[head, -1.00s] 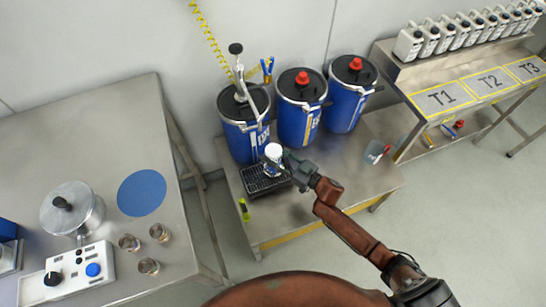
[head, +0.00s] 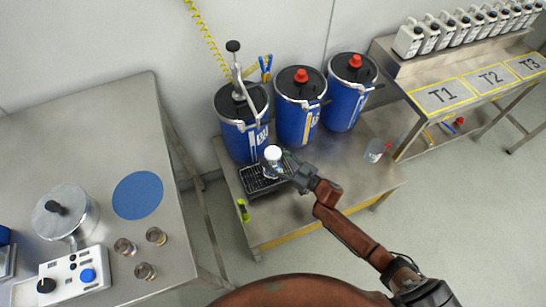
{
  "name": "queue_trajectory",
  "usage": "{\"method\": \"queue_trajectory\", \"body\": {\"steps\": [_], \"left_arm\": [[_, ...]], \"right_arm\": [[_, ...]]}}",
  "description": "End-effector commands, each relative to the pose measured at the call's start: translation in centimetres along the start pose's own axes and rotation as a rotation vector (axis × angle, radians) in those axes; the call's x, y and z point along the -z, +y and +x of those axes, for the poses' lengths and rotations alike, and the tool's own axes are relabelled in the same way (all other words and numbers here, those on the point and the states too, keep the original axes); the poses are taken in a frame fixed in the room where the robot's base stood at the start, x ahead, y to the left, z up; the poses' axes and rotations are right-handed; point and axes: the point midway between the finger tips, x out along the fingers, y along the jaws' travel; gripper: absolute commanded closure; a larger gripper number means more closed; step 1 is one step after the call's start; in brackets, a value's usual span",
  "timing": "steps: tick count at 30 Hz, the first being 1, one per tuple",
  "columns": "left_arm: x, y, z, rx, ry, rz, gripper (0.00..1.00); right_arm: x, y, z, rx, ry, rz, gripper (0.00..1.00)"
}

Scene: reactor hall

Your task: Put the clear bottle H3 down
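The clear bottle H3 (head: 272,169), with a white cap, is upright at the black drip grate (head: 256,188) on the low steel bench, in front of the left blue drum. My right gripper (head: 277,164) comes in from the right at the bottle. Its dark fingers look spread, one on each side of the bottle. At this size I cannot tell whether they touch it or make out the bottle's base clearly. My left gripper is not in view.
Three blue drums (head: 297,120) stand behind the grate; the left one has a pump. A green-yellow item (head: 242,210) lies left of the grate. The steel table (head: 80,130) at left holds a pot, several small glasses and a control box.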

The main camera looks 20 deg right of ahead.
Motion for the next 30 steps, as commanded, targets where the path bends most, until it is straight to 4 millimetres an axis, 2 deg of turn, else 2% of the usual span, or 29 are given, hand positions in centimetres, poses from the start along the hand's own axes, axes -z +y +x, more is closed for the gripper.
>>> {"method": "queue_trajectory", "body": {"steps": [11, 17, 24, 30], "left_arm": [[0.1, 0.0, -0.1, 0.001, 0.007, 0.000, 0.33], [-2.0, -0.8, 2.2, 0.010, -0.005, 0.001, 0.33], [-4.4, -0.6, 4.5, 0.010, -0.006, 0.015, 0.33], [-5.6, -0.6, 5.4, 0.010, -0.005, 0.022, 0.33]], "right_arm": [[0.4, 0.0, -0.4, -0.001, -0.001, -0.001, 0.44], [0.5, 0.0, -3.7, -0.001, -0.002, -0.001, 0.44], [0.6, 0.0, -8.8, -0.001, -0.001, -0.001, 0.44], [0.5, 0.0, -11.3, 0.000, 0.000, 0.000, 0.44]]}}
